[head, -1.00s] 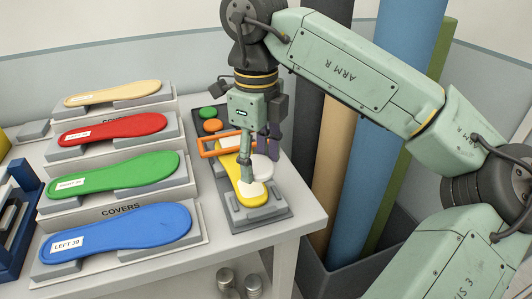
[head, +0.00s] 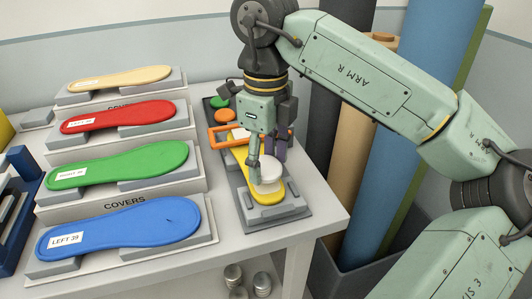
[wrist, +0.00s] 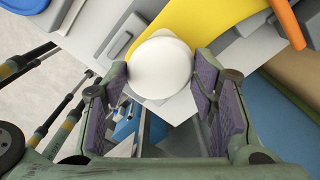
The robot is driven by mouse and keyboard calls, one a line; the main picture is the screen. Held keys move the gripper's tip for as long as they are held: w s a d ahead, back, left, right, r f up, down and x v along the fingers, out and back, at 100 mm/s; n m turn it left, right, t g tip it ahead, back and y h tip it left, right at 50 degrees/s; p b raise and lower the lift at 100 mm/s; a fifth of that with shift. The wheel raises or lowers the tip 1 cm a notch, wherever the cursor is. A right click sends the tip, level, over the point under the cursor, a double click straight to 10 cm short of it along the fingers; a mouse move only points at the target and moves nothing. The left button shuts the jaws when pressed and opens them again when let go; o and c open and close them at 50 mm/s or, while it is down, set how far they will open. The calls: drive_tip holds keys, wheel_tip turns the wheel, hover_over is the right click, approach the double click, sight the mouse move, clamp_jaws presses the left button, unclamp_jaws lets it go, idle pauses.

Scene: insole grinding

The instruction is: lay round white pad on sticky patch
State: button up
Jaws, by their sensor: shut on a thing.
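The round white pad (head: 271,166) is between the fingers of my gripper (head: 267,169), which is shut on it. It also shows as a white disc in the wrist view (wrist: 160,66). The pad is above the heel end of the yellow insole (head: 239,150), which lies on a grey holder. A pale sticky patch (head: 265,187) shows on the insole just below and in front of the pad; the pad and a finger hide the rest of it. I cannot tell whether pad and patch touch.
An orange frame (head: 217,138) stands by the insole's far part. Blue (head: 120,229), green (head: 118,165), red and tan insoles sit on stepped stands to the left. Tall rolls (head: 417,90) stand in a bin beyond the table's right edge.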

drive_tip(key=shift+f+b, duration=0.4)
drive_tip(key=shift+f, duration=0.5)
drive_tip(key=shift+f+b, duration=0.3)
drive_tip(key=shift+b, duration=0.35)
idle(1.4)
drive_tip(key=o, duration=0.9)
drive_tip(key=shift+o, duration=1.1)
